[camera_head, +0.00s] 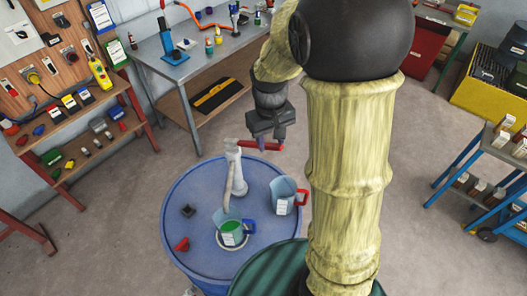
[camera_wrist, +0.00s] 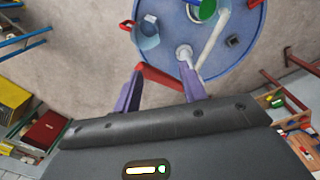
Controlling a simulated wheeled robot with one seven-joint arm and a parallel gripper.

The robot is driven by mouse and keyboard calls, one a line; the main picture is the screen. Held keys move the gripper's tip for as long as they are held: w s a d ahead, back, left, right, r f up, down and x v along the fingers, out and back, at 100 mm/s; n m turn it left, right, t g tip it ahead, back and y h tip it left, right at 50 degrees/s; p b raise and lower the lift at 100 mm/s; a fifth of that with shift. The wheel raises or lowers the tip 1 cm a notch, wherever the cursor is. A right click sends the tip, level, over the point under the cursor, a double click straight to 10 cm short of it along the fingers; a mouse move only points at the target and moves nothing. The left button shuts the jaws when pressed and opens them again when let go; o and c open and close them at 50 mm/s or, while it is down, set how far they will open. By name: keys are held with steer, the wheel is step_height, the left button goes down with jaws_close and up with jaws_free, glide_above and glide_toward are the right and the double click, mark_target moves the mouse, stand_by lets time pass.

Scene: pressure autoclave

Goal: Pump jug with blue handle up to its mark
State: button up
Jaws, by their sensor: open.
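The jug with the blue handle (camera_head: 241,227) stands on the blue drum (camera_head: 190,185) under the pump's spout and holds green liquid. Its mark is too small to make out. It also shows at the top edge of the wrist view (camera_wrist: 206,10). The white pump (camera_head: 232,160) rises from the drum and has a red lever (camera_head: 262,145). My gripper (camera_head: 263,146) is open at the lever's outer part. In the wrist view the red lever (camera_wrist: 160,78) crosses between the two open fingers (camera_wrist: 161,74). I cannot tell whether they touch it.
A jug with a red handle (camera_head: 284,195) stands on the drum's right side. A small black piece (camera_head: 187,210) and a small red piece (camera_head: 182,244) lie on the drum. A grey workbench (camera_head: 185,65) stands behind; a blue cart (camera_head: 490,180) is at right. Floor between is clear.

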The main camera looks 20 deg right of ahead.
steer(key=s+f+m+t+b, duration=0.1)
steer(key=s+f+b, duration=0.3)
steer(key=f+b, duration=0.2)
steer(key=s+f+m+t+b, duration=0.1)
steer(key=s+f+b, duration=0.4)
steer(key=f+b, duration=0.2)
step_height(320, 180, down, 2)
steer(key=shift+f, duration=0.1)
steer(key=shift+s, duration=0.1)
steer(key=shift+c, duration=0.6)
